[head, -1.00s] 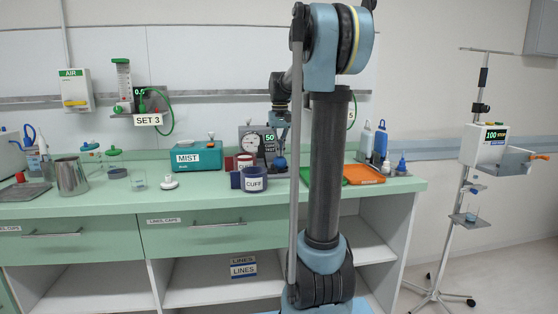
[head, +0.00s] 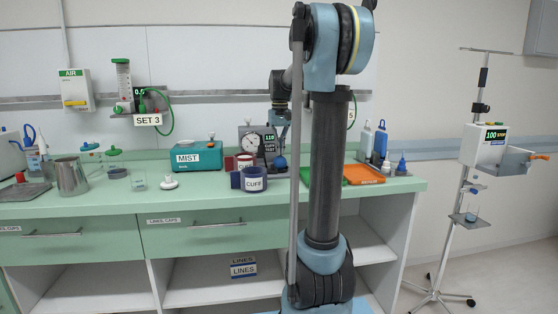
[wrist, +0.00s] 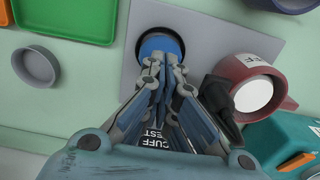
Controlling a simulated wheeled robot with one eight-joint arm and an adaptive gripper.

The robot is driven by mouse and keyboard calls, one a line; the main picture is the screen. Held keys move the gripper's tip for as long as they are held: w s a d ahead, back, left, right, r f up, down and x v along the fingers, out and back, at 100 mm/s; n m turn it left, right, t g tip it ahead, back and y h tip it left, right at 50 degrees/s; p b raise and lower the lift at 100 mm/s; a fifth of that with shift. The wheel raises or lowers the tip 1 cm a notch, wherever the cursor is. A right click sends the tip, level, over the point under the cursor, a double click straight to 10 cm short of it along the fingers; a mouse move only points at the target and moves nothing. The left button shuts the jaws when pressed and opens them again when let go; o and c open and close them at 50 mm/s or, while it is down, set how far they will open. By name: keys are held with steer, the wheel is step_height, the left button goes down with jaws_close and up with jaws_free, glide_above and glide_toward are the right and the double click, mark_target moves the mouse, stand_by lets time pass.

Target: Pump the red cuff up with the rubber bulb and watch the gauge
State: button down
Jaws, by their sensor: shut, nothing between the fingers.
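The red cuff (head: 245,161) stands on the green counter beside the cuff test unit; it also shows in the wrist view (wrist: 236,75) around a white core. The blue rubber bulb (head: 280,161) sits to the right of the gauge, on a grey plate; its round top shows in the wrist view (wrist: 161,42). The gauge (head: 250,142) has a round dial and a digital display that seems to read 110. My gripper (head: 281,150) points down over the bulb, its shut, empty fingertips (wrist: 163,66) at the bulb's near edge. I cannot tell whether they touch it.
A navy cuff (head: 254,184) stands in front of the red one. The teal MIST box (head: 198,156) is to the left. Green and orange trays (head: 364,175) lie to the right, and a small grey cup (wrist: 36,66) stands nearby. The counter's front strip is clear.

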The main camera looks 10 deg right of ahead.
stand_by(0.6)
steer(key=shift+f, duration=1.05)
steer(key=shift+r, duration=1.1)
steer(key=shift+f, duration=0.1)
stand_by(0.3)
steer(key=shift+f, duration=1.05)
steer(key=shift+r, duration=1.15)
